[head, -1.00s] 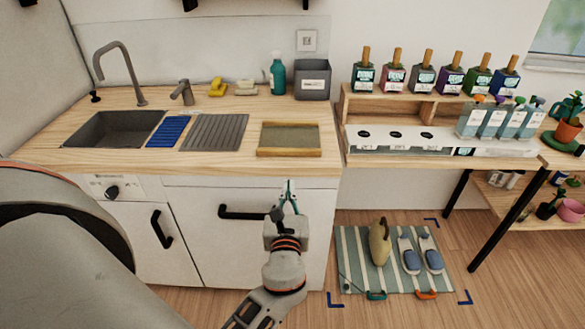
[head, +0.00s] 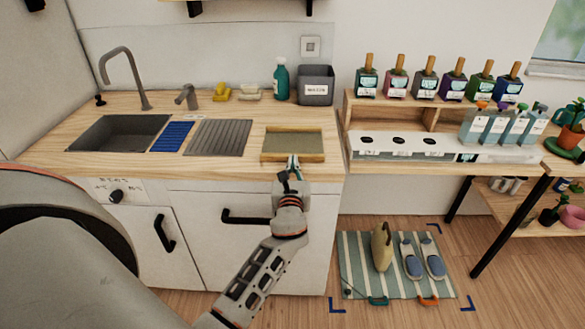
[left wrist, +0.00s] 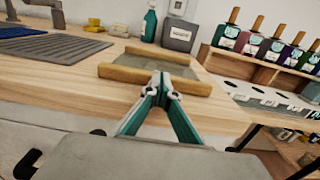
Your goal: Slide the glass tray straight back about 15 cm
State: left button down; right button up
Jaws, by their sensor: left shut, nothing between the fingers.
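The glass tray (head: 293,142) lies flat on the wooden counter, to the right of the ribbed drainer. It has a greyish glass base and raised wooden strips along its front and back. In the left wrist view the tray (left wrist: 155,78) is straight ahead, with its front strip facing me. My left gripper (head: 294,160) is shut and empty, with its fingertips at the tray's front strip. The same fingertips (left wrist: 160,80) overlap that strip in the left wrist view; I cannot tell whether they touch it. My right gripper is not in view.
Behind the tray stand a grey bin (head: 316,86) and a teal bottle (head: 281,79), with bare counter between. A grey ribbed drainer (head: 220,137) and sink (head: 118,132) lie left. A bottle shelf (head: 432,112) stands right.

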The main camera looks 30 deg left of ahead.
aim_at(293, 149)
pick_arm(q)
jog(key=shift+w+a, duration=0.1)
jog(key=shift+w, duration=0.05)
jog(key=x, duration=0.7)
jog(key=shift+w, duration=0.2)
jog(key=shift+s, duration=0.1)
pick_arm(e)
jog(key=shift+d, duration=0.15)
